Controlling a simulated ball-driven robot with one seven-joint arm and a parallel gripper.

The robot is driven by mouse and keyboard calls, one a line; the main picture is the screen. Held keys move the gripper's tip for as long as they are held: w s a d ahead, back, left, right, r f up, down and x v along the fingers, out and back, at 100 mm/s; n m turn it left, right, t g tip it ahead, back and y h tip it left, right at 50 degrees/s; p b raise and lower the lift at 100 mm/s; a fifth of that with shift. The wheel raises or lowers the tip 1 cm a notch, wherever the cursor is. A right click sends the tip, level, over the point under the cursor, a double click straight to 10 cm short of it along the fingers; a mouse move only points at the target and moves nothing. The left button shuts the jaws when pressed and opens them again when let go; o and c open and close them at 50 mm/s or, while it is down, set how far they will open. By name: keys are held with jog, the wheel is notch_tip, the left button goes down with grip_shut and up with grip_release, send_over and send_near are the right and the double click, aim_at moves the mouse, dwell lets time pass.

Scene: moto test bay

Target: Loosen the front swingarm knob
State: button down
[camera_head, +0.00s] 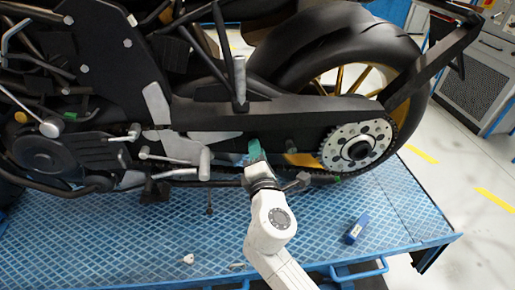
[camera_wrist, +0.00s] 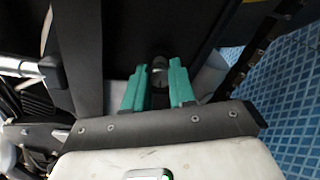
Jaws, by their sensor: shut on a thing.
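The front swingarm knob (camera_wrist: 159,63) is a small dark round part between the tips of my gripper's teal fingers in the wrist view. My gripper (camera_wrist: 157,76) is shut on it, with one finger on each side. In the head view my gripper (camera_head: 254,146) reaches up to the lower edge of the motorcycle's dark swingarm (camera_head: 290,108), left of the rear sprocket. There the knob is hidden behind the fingers. How far the knob is turned cannot be told.
The motorcycle's rear wheel (camera_head: 345,45) and sprocket (camera_head: 357,146) are to the right. A grey footpeg (camera_head: 205,163) sticks out left of my gripper. A blue box (camera_head: 356,228) lies on the blue lift platform (camera_head: 400,215). The platform's front area is mostly free.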

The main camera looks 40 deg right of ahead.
jog(key=shift+a+f+n, duration=0.1)
jog(key=shift+n, duration=0.6)
jog(key=c, duration=0.9)
grip_release()
jog(key=shift+s, duration=0.1)
jog(key=shift+b+v, duration=1.1)
jog(key=shift+v, duration=4.2)
